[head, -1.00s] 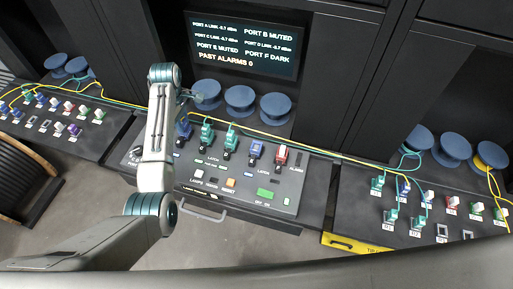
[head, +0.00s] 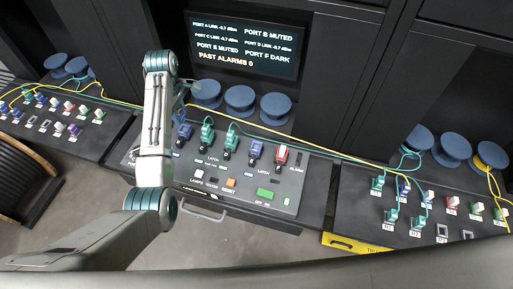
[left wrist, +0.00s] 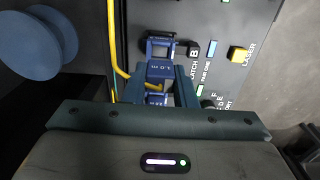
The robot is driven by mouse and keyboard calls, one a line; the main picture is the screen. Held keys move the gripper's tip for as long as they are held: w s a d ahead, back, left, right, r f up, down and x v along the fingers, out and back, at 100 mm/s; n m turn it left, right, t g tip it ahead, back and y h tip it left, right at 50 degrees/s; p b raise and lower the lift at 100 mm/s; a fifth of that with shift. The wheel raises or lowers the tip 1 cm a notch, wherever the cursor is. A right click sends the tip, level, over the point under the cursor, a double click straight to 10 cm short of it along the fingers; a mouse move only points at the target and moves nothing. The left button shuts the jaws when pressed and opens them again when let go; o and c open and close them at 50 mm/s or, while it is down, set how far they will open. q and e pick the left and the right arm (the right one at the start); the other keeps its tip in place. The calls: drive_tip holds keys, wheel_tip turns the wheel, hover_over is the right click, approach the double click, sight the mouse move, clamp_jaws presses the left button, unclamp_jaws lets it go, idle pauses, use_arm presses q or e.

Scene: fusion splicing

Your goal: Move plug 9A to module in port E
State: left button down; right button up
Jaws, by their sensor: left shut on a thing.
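My left gripper (left wrist: 157,88) is shut on a small blue piece (left wrist: 156,89) in the left wrist view. Its label is too small to read, so I cannot tell if it is plug 9A. A blue module (left wrist: 160,48) sits right ahead of the fingers beside the letter B; I cannot tell if the held piece touches it. In the head view my left arm mostly hides the gripper, near the blue module (head: 184,131). Farther right on the console stand green modules (head: 206,134), another blue module (head: 255,150) and a red-and-white one (head: 281,155). Port E's label is not legible.
A screen (head: 246,45) behind the console reads port B and E muted, port F dark. Blue spools (head: 240,99) stand behind the console. A yellow fibre (left wrist: 112,45) runs left of the fingers. Side benches with plugs (head: 420,200) stand right and left.

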use_arm(q)
drive_tip(key=shift+r, duration=0.95)
